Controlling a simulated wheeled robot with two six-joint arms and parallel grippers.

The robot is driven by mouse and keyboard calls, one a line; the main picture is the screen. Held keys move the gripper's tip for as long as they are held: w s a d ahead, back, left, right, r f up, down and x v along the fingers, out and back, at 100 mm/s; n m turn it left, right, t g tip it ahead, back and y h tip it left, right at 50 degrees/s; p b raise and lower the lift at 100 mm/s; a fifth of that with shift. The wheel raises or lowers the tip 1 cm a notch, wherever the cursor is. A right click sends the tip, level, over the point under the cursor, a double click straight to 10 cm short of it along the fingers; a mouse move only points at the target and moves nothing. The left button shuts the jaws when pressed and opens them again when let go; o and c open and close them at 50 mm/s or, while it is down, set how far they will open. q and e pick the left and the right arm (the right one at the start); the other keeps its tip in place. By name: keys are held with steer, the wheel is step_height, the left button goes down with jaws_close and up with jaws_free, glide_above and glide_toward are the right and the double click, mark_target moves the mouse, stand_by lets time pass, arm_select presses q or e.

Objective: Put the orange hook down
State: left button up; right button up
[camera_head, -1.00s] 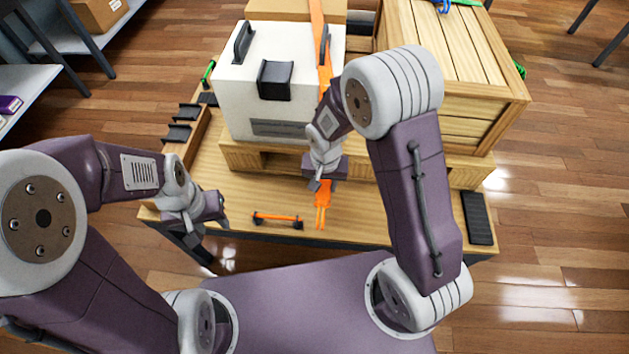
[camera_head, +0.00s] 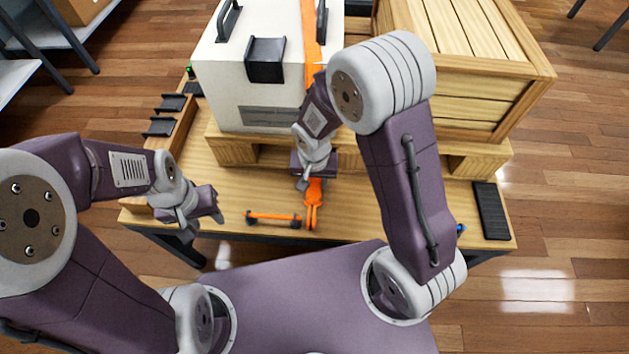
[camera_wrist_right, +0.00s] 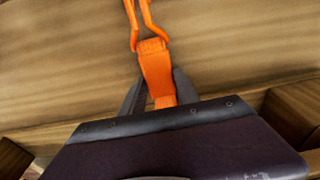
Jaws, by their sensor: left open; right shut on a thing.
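The orange hook (camera_head: 312,212) hangs on the end of an orange strap (camera_head: 310,50) that runs down the front of the white case (camera_head: 235,85). My right gripper (camera_head: 304,184) is shut on the strap just behind the hook, low over the front of the wooden table. In the right wrist view the hook (camera_wrist_right: 148,18) points away from the fingers, and the strap end (camera_wrist_right: 157,75) passes between them. I cannot tell whether the hook touches the wood. My left gripper (camera_head: 206,218) is open and empty at the table's front left.
An orange bar with black ends (camera_head: 273,217) lies on the table (camera_head: 375,212) just left of the hook. A slatted wooden crate (camera_head: 470,70) stands right of the case on a pallet (camera_head: 235,150). A black pad (camera_head: 491,210) lies at the right edge.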

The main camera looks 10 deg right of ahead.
steer(key=shift+f, duration=0.3)
steer(key=o, duration=0.8)
steer(key=shift+r, duration=0.1)
step_height(320, 180, up, 11)
steer(key=p, duration=0.5)
steer(key=s+d+r+n, duration=0.2)
steer(key=s+d+n, duration=0.1)
steer(key=s+d, duration=0.5)
steer(key=shift+s+d+y, duration=0.3)
steer(key=shift+d, duration=0.05)
